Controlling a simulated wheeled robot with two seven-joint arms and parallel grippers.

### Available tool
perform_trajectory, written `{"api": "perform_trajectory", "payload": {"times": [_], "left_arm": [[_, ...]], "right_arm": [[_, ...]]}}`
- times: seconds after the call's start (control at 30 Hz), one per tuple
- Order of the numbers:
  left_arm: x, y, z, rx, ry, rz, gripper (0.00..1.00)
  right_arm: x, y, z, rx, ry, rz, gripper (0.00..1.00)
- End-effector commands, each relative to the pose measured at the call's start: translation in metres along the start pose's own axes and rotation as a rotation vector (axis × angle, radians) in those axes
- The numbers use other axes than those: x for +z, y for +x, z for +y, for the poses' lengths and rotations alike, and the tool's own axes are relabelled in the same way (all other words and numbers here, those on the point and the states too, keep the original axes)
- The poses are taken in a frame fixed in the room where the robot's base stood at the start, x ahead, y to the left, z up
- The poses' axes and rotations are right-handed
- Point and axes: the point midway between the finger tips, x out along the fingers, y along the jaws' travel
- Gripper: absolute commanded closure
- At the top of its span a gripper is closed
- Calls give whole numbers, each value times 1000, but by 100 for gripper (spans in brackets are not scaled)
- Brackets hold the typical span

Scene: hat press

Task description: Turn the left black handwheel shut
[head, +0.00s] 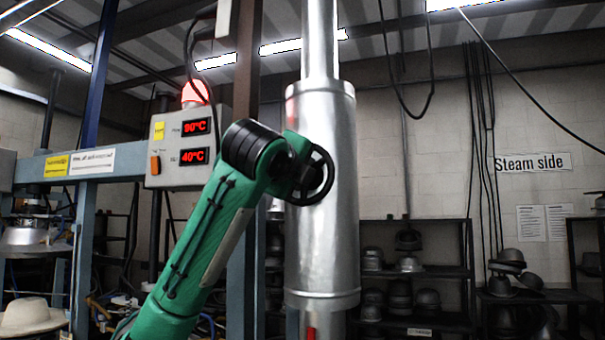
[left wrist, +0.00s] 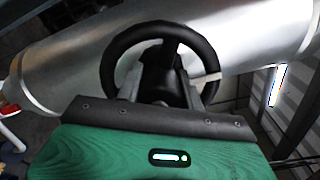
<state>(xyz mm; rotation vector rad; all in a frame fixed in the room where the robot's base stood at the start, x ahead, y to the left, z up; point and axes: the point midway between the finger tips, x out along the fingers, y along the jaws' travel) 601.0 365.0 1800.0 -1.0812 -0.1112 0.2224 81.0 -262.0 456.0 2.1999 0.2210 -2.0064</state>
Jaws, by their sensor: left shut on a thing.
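The black handwheel (head: 318,176) sits in front of the large silver cylinder (head: 322,245) in the head view, partly hidden by my green left arm. In the left wrist view the handwheel (left wrist: 196,40) fills the upper middle. My left gripper (left wrist: 160,78) has a finger on each side of the wheel's hub and is shut on it. The gripper's fingers are hidden behind the arm in the head view. My right gripper is in neither view.
A control box (head: 190,148) with red displays of 90°C and 40°C stands left of the arm, under a lit red lamp (head: 195,93). Shelves with hats (head: 415,265) stand behind on the right. Black cables (head: 432,85) hang at the upper right.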

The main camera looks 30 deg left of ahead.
Motion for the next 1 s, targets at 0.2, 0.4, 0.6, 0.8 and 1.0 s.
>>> {"api": "perform_trajectory", "payload": {"times": [0.2, 0.4, 0.6, 0.8, 1.0], "left_arm": [[-3, 1, 3, 7, 3, 4, 53], [-2, 0, 2, 4, 1, 2, 53], [-2, -17, 3, -1, 0, 1, 53], [-4, -61, 5, -2, 1, 0, 53], [-4, -105, 3, 0, 2, 1, 53]], "right_arm": [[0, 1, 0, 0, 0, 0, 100], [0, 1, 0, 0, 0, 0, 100], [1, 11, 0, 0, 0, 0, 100], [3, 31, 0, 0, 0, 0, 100], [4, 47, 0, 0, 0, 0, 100]]}}
